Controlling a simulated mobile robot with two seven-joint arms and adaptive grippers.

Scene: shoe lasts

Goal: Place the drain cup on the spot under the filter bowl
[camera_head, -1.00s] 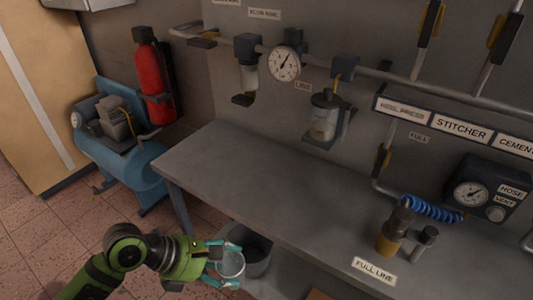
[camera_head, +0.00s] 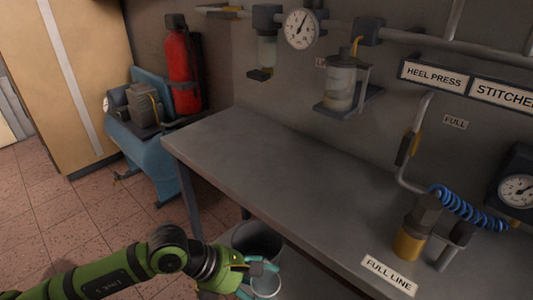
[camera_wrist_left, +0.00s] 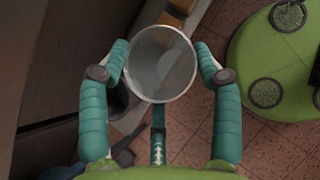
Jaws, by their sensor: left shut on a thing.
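The drain cup, a clear round cup, is held in my left gripper (camera_head: 262,280) at the bottom of the head view. In the left wrist view the cup (camera_wrist_left: 161,64) sits between the two teal fingers, its open rim facing the camera. My left gripper is shut on it, low in front of the bench (camera_head: 245,150). Two clear bowls hang on the wall pipe: a slim one (camera_head: 267,52) left of the gauge and a wider one (camera_head: 341,90) in a bracket to the right. I cannot tell by label which is the filter bowl. My right gripper is out of view.
A grey bin (camera_head: 257,238) stands beside my left gripper, below the bench edge. The bench's left half is bare. A brass fitting (camera_head: 408,243) with a blue coiled hose (camera_head: 466,210) stands on the right. A blue compressor (camera_head: 150,115) is at left.

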